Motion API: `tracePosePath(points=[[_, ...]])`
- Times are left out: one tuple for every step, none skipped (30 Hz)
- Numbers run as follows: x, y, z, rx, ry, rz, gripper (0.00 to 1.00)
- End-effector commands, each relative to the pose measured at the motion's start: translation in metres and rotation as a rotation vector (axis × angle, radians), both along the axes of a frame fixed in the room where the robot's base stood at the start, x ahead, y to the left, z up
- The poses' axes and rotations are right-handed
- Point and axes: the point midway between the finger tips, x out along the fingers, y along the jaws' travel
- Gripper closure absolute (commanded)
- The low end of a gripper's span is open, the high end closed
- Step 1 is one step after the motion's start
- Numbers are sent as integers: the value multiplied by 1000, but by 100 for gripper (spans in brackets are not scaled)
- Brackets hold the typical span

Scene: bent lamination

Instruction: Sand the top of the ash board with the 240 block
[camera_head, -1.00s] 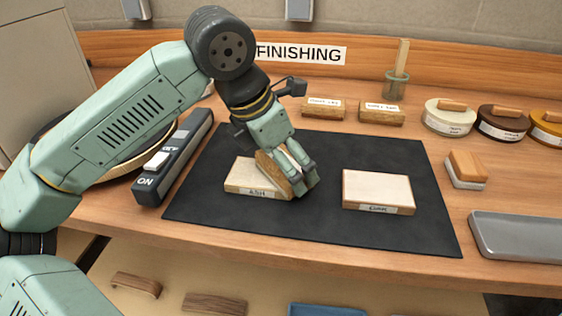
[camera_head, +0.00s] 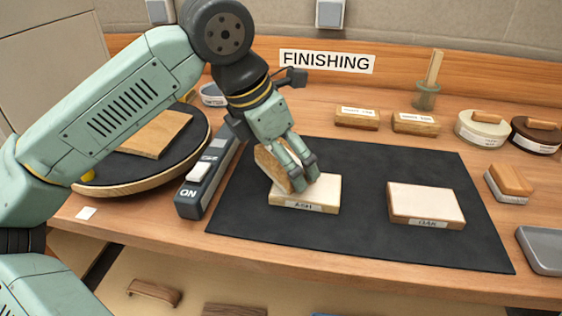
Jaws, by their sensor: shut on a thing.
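The ash board (camera_head: 322,193), pale with an "ASH" label on its front edge, lies flat on the black mat (camera_head: 350,243). My gripper (camera_head: 300,178) is shut on a tan sanding block (camera_head: 266,166), over the left part of the ash board. The block is tilted and seems to touch the board's top, but its underside is hidden. The fingers cover part of the block, and no grit number on it can be read.
A board labelled "OAK" (camera_head: 425,203) lies to the right on the mat. Two labelled blocks (camera_head: 357,117) (camera_head: 415,123) stand behind it. A switch box (camera_head: 207,182) and round turntable (camera_head: 150,180) are at left.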

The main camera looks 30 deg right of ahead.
Motion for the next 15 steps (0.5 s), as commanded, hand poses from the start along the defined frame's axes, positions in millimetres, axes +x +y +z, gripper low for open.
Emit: tracePosePath(points=[[-1, -1, 8, 1, 0, -1, 39], [-1, -1, 10, 0, -1, -2, 39], [-2, -2, 14, 0, 0, -2, 39], [-2, -2, 17, 0, 0, -3, 39], [-3, -2, 19, 0, 1, -4, 39], [-3, -3, 23, 0, 0, -4, 39], [-4, -3, 26, 0, 1, -5, 39], [-4, -3, 29, 0, 1, -6, 39], [-4, -4, 32, 0, 0, -7, 39], [-5, -4, 35, 0, 0, -6, 39], [-5, -5, 38, 0, -1, -7, 39], [-6, -5, 42, -1, 0, -8, 39], [-6, -5, 44, -1, 0, -9, 39], [-6, -6, 47, -1, 0, -9, 39], [-7, -6, 50, -1, 1, -9, 39]])
